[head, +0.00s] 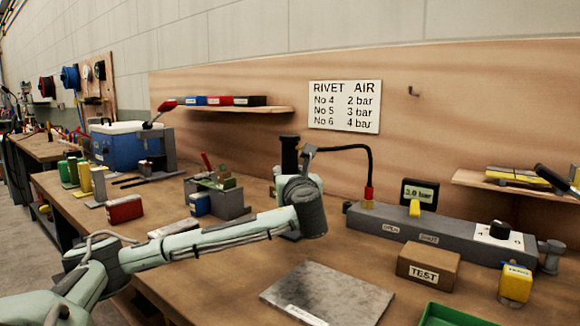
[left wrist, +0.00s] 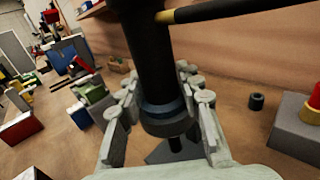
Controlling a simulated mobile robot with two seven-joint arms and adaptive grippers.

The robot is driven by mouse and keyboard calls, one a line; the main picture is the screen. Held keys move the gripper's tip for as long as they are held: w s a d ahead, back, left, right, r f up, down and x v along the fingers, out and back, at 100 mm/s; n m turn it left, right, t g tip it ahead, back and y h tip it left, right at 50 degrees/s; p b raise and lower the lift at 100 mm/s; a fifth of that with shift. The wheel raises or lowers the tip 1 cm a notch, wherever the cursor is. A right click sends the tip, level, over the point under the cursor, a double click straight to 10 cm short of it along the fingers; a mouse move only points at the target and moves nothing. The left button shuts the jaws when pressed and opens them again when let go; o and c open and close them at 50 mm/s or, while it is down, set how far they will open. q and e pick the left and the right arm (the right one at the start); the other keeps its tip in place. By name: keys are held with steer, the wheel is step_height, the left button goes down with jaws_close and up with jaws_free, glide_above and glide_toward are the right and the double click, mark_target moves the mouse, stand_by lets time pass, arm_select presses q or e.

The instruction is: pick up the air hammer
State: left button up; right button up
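The air hammer, a dark cylinder with a blue-grey collar, stands roughly upright in the left wrist view (left wrist: 152,70). A thinner stem shows below its collar, over a grey foot. In the head view only its black top (head: 290,152) shows above my left wrist. A black hose with a brass-coloured end runs off its upper part. My left gripper (left wrist: 162,100) has one finger on each side of the hammer, with narrow gaps visible, so it looks open around it. In the head view my wrist hides these fingers. My right gripper is not in view.
A grey rail with a red hose fitting (head: 369,194) lies behind right. A TEST block (head: 428,266), a metal plate (head: 330,294) and a green tray (head: 450,316) lie in front. A grey fixture (head: 228,200) and red box (head: 124,209) stand left. A plywood wall rises close behind.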

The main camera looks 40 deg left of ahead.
arm_select(q)
jaws_close()
steer(key=shift+r, duration=0.15)
step_height(320, 180, up, 18)
steer(key=shift+f, duration=0.1)
stand_by(0.5)
steer(key=shift+c, duration=0.5)
jaws_free()
jaws_close()
